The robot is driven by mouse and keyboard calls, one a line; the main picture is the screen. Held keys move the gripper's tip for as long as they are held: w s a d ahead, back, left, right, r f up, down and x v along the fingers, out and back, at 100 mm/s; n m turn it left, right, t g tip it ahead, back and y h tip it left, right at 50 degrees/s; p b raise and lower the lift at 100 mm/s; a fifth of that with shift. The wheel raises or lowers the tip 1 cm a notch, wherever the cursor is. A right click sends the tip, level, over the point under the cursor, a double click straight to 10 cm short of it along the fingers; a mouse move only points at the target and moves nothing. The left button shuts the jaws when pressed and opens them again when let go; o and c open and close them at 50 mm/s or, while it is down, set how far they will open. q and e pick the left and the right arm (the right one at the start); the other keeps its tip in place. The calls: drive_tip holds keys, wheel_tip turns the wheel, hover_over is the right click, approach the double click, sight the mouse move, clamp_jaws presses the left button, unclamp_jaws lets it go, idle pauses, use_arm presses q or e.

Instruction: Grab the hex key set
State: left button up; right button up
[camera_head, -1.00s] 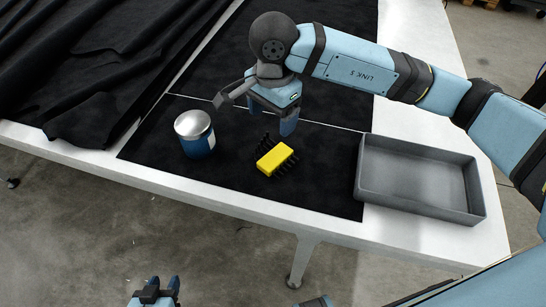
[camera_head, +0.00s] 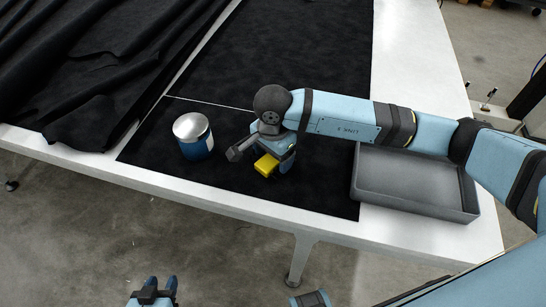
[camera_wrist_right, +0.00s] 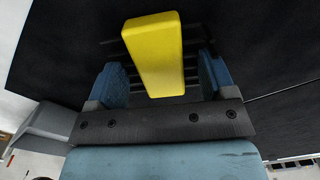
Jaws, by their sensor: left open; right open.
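The yellow hex key set (camera_head: 267,165) lies on the black cloth on the table, partly hidden by my right gripper in the head view. In the right wrist view the yellow hex key set (camera_wrist_right: 153,52) sits between the two blue fingers, with dark keys sticking out at its sides. My right gripper (camera_head: 278,168) is open around it; I cannot tell whether the fingers touch it. It also shows in the right wrist view (camera_wrist_right: 163,75). My left gripper (camera_head: 153,284) is open and empty, low at the bottom of the head view, off the table.
A blue can with a silver lid (camera_head: 193,136) stands left of my right gripper. A grey tray (camera_head: 415,208) sits at the right, under my right arm. Crumpled black fabric (camera_head: 75,75) covers the far left. The black cloth (camera_head: 310,45) is clear at the back.

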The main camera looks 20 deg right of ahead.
drive_tip(key=shift+f, duration=0.2)
drive_tip(key=c, duration=1)
drive_tip(key=shift+c, duration=0.9)
drive_tip(key=shift+r, duration=0.15)
